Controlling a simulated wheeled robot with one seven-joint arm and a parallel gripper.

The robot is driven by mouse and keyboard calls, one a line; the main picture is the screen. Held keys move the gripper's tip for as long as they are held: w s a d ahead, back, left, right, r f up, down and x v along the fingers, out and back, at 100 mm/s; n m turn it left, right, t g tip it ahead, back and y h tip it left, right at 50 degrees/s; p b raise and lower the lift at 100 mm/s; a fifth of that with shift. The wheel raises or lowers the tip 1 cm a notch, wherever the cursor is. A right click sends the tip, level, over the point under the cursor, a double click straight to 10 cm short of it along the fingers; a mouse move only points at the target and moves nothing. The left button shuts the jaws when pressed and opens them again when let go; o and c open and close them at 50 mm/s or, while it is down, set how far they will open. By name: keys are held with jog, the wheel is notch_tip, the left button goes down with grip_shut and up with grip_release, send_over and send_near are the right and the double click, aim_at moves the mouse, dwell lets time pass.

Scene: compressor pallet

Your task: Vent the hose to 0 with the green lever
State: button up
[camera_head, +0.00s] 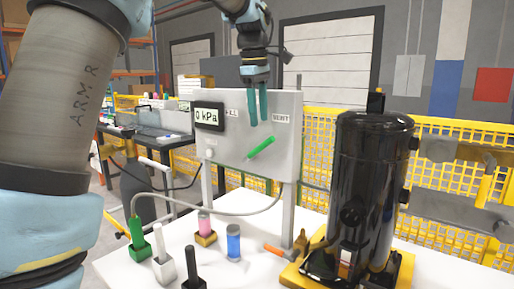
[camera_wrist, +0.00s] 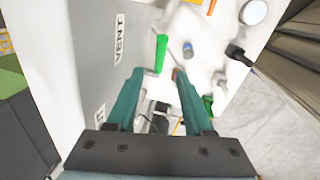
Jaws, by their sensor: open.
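The green lever (camera_head: 261,147) is on the front of a grey panel (camera_head: 225,150), its free end slanting up and right toward the VENT label (camera_head: 281,118). It also shows in the wrist view (camera_wrist: 160,52). The panel's display (camera_head: 208,116) reads 0 kPa. A grey hose (camera_head: 210,213) curves from the panel's lower right to a green fitting (camera_head: 136,230) in a holder on the left. My gripper (camera_head: 257,122) is open and empty, pointing down above the lever. In the wrist view the lever lies beyond the gap between my fingertips (camera_wrist: 159,72); contact does not show.
A black compressor tank (camera_head: 365,190) stands right of the panel on a yellow base. A pink bottle (camera_head: 205,224), blue bottle (camera_head: 233,243), white holder (camera_head: 164,265) and black holder (camera_head: 194,281) stand on the white table (camera_head: 125,270). Yellow mesh fencing (camera_head: 450,170) is behind.

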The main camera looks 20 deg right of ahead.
aim_at(261, 147)
jog(key=f, duration=0.6)
jog(key=w+d+f, duration=0.1)
jog(key=f, duration=0.2)
jog(key=shift+f, duration=0.35)
grip_shut()
dwell(0.9)
